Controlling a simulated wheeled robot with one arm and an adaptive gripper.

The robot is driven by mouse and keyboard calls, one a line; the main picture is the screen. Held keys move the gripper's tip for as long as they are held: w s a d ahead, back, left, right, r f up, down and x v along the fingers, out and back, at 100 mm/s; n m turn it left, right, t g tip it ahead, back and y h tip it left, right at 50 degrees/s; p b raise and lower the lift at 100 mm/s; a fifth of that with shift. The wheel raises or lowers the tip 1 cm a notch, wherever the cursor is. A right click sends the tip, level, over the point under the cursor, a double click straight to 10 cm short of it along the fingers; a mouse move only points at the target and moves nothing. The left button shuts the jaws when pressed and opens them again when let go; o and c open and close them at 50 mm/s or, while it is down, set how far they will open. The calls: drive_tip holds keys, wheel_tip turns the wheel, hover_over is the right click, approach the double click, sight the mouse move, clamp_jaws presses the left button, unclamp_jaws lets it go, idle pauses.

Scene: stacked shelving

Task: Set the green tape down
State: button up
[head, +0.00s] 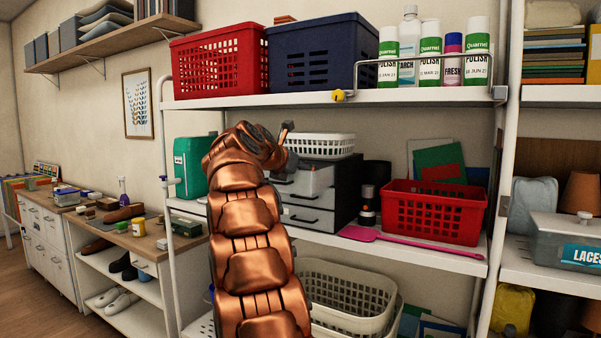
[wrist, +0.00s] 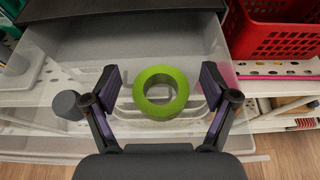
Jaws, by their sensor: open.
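The green tape (wrist: 160,111) is a thick ring lying flat in the wrist view, its hole facing the camera. It appears to rest in a pulled-out translucent drawer (wrist: 75,65), though a small gap beneath it cannot be ruled out. My gripper (wrist: 160,74) is open, one dark finger on each side of the tape, with visible space between each finger and the ring. In the head view my copper arm reaches to the drawer unit (head: 347,180). The tape does not show there, and the fingers are mostly hidden.
A red basket (head: 433,213) stands right of the drawer unit, with a pink flat tool (head: 410,243) before it. A white basket (head: 320,146) sits on top of the unit. A green canister (head: 190,165) stands left. Pale baskets (head: 345,295) are below; the upper shelf (head: 300,100) overhangs.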

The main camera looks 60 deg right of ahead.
drive_tip(key=shift+r, duration=0.2)
drive_tip(key=shift+r+p, duration=0.6)
drive_tip(key=shift+p, duration=0.2)
drive_tip(key=shift+a+f+b, duration=0.1)
drive_tip(key=shift+a+b, duration=0.2)
drive_tip(key=shift+a, duration=0.4)
drive_tip(key=b+v, duration=0.2)
drive_tip(key=v, duration=0.8)
drive_tip(key=shift+a+r, duration=0.25)
drive_tip(key=shift+a, duration=0.05)
drive_tip(key=shift+r, duration=0.1)
